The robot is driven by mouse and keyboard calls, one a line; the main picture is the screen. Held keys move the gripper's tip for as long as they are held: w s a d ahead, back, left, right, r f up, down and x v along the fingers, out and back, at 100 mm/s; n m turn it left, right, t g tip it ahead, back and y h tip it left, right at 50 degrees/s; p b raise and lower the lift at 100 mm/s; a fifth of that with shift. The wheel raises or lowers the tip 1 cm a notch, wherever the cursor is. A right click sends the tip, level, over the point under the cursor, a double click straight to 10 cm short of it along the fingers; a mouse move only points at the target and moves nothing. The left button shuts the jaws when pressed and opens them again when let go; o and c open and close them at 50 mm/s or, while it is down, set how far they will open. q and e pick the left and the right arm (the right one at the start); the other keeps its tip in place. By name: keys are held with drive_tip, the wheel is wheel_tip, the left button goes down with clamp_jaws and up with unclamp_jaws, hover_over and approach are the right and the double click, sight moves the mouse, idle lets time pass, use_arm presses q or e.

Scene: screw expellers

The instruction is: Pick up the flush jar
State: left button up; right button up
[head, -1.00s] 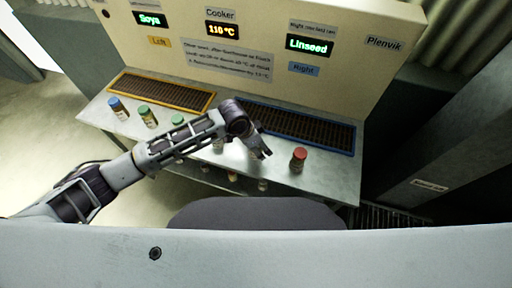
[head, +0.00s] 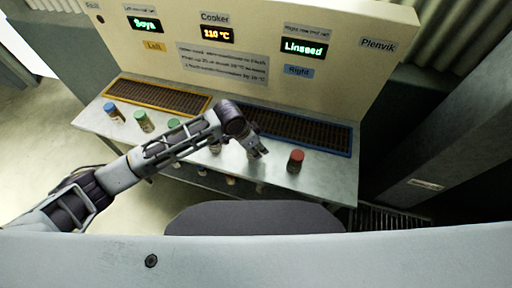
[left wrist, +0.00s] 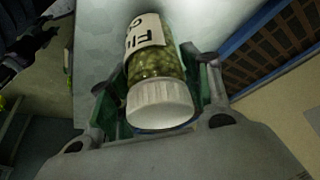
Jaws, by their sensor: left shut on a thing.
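The flush jar (left wrist: 158,80) has a white ribbed lid, clear sides with greenish grains inside, and a white label with dark letters starting "Fl", partly cut off. In the left wrist view it lies between the two fingers of my left gripper (left wrist: 160,88), which is shut on it. In the head view my left gripper (head: 256,150) is over the metal shelf, left of the red-lidded jar. The jar is mostly hidden there, and I cannot tell whether it is clear of the shelf. My right gripper is not in view.
A red-lidded jar (head: 295,161) stands right of the gripper. Blue-lidded (head: 114,113) and green-lidded (head: 143,121) jars stand on the left of the shelf. Yellow-framed (head: 158,95) and blue-framed (head: 300,132) grates lie behind, below the upright panel (head: 345,75).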

use_arm(q)
drive_tip(key=shift+r, duration=4.4)
